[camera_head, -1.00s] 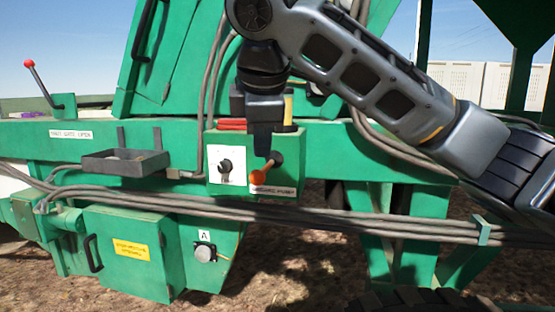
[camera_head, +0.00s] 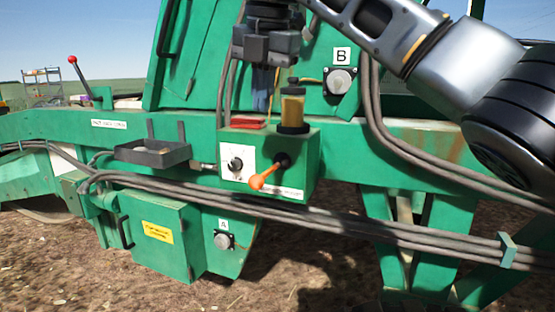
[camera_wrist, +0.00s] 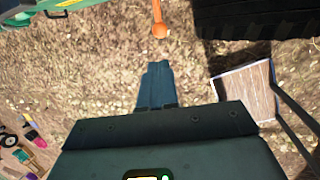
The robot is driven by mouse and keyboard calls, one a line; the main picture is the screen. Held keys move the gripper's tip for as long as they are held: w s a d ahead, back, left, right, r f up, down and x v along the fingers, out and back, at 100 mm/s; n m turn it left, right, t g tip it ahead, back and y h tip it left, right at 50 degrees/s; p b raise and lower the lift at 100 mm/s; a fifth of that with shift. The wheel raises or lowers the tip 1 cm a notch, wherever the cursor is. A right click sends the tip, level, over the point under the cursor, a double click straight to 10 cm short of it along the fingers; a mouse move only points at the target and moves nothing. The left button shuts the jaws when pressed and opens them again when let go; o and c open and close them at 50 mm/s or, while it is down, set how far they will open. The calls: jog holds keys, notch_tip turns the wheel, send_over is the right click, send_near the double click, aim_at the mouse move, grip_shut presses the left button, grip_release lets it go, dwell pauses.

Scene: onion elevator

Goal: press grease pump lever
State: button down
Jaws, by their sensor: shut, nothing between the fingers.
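The grease pump lever (camera_head: 263,178) has an orange grip on a dark pivot, on the front of a green pump box (camera_head: 308,160). Its grip points down and to the left. The lever's orange end also shows at the top of the wrist view (camera_wrist: 160,30). A label on the box front is partly behind the lever. An amber reservoir (camera_head: 292,106) stands on the box. My gripper (camera_head: 262,88) is above the box, pointing down, apart from the lever. In the wrist view my gripper (camera_wrist: 158,72) has its fingers together with nothing between them.
A grey tray (camera_head: 153,152) sticks out left of the box. A white panel with a dark knob (camera_head: 237,164) is beside the lever. Thick grey hoses (camera_head: 330,215) run below the box. A wooden-topped board (camera_wrist: 245,92) and small tools (camera_wrist: 25,145) are on the ground.

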aim_at(256, 176)
jog(key=shift+f, duration=0.1)
dwell(0.3)
jog(key=p+x, duration=0.1)
jog(key=x, duration=1.2)
jog(key=shift+f, duration=0.35)
jog(key=shift+f, duration=0.1)
